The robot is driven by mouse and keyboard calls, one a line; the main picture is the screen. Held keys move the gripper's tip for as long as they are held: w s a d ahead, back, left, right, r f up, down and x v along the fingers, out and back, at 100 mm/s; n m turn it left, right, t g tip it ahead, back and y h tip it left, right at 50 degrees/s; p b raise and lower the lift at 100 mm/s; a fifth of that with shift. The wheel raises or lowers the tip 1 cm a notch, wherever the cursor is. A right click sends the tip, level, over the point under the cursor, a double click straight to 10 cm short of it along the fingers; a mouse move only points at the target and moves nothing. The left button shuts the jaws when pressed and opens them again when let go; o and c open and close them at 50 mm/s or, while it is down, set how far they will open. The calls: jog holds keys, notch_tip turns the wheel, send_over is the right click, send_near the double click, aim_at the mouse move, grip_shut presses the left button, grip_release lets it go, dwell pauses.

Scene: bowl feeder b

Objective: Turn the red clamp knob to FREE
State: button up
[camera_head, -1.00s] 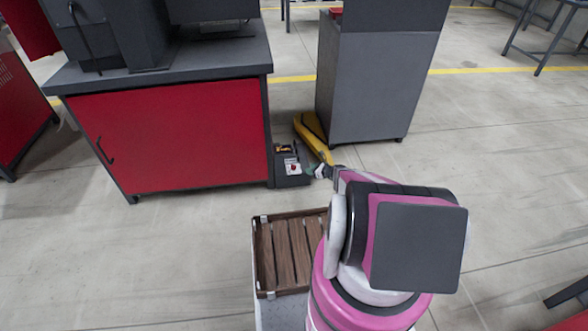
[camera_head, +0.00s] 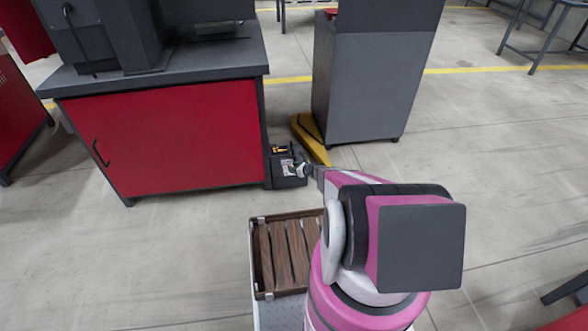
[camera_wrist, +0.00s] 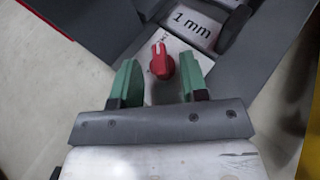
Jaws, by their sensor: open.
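The red clamp knob (camera_wrist: 161,63) stands on a pale plate in the wrist view, its pointer ridge towards the top of the picture. My gripper (camera_wrist: 160,82) is open, its two green fingers on either side of the knob's lower part. The knob lies between and slightly beyond the fingertips, and I cannot tell whether they touch it. Lettering beside the knob is mostly hidden and unreadable. In the head view my gripper (camera_head: 302,170) is over the dark box (camera_head: 290,182) that carries the plate, and it hides the knob there.
A "1 mm" label (camera_wrist: 192,25) lies by the knob, with a dark cylindrical part (camera_wrist: 236,25) right of it. The box stands against the red cabinet (camera_head: 170,135). A yellow object (camera_head: 310,135) lies beside the grey cabinet (camera_head: 365,90).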

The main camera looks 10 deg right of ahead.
grip_shut()
jog(key=shift+w, duration=0.15)
jog(key=n+g+y, duration=0.2)
jog(key=shift+w+d+f+n+g, duration=0.1)
jog(key=shift+w+d+n+g, duration=0.1)
jog(key=shift+w+n+g, duration=0.15)
jog(key=n+g, duration=0.2)
jog(key=w+n+g+y, duration=0.1)
jog(key=g, duration=0.1)
jog(key=shift+d+n+y, duration=0.1)
jog(key=shift+n+y, duration=0.2)
jog(key=shift+n, duration=0.05)
jog(key=n+g, duration=0.2)
jog(key=g, duration=0.1)
jog(key=n+g, duration=0.1)
jog(key=shift+w+n, duration=0.3)
jog(key=shift+n, duration=0.1)
jog(key=shift+n+g, duration=0.8)
jog(key=shift+g, duration=0.25)
jog(key=shift+a, duration=0.25)
